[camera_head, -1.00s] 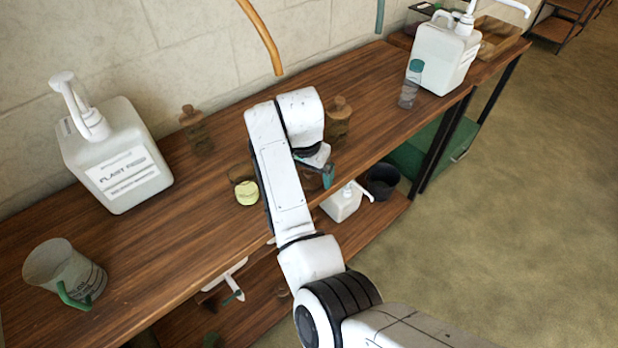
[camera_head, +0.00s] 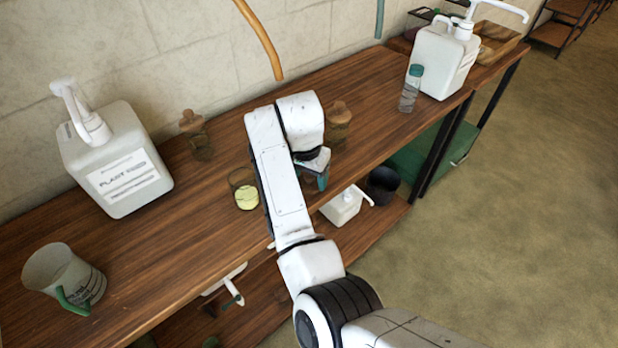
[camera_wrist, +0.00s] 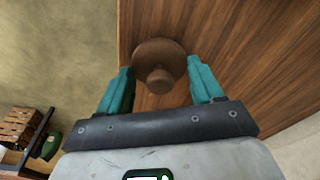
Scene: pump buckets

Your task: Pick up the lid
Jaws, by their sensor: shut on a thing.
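The lid (camera_wrist: 158,58) is a round brown wooden disc with a knob, seen from above in the wrist view. My gripper (camera_wrist: 160,80) has two teal fingers, one on each side of the lid, and is shut on it. In the head view my gripper (camera_head: 318,180) is over the front part of the table, mostly behind my white arm. The lid itself is hidden in that view. Whether it rests on anything cannot be told.
The wooden table (camera_head: 160,265) holds an open glass jar (camera_head: 245,192) with yellow contents. Two stoppered jars (camera_head: 196,135) (camera_head: 338,122) stand behind. A white pump container (camera_head: 115,165) and a green-handled mug (camera_head: 65,277) stand left; a teal-capped bottle (camera_head: 411,90) stands right.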

